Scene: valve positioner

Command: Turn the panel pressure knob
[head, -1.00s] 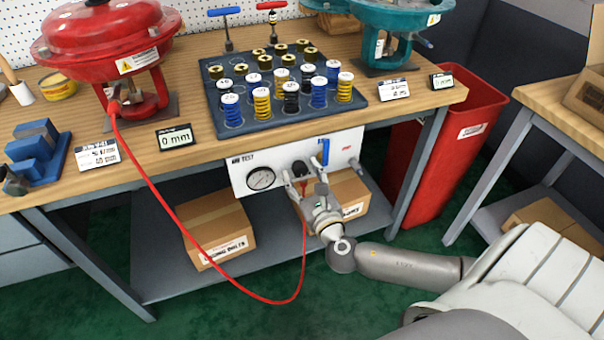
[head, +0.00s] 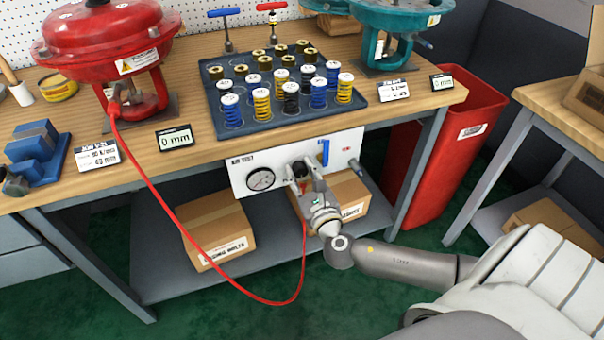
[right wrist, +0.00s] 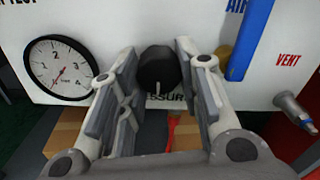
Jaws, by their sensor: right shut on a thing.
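The black pressure knob (right wrist: 157,68) is on the white air test panel (head: 240,178) under the bench's front edge. A white mark on the knob points down in the right wrist view. My right gripper (head: 303,180) reaches the panel from below right. In the right wrist view its two fingers (right wrist: 160,85) stand on either side of the knob and are shut on it. In the head view the gripper mostly hides the knob. The round gauge (right wrist: 62,70) is left of the knob; it also shows in the head view (head: 261,179). My left gripper is not in view.
A blue lever (head: 324,152) sits right of the knob, near a metal vent fitting (right wrist: 296,108). A red hose (head: 200,238) hangs from the red actuator (head: 105,45) in front of the bench. Cardboard boxes (head: 215,222) stand on the lower shelf.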

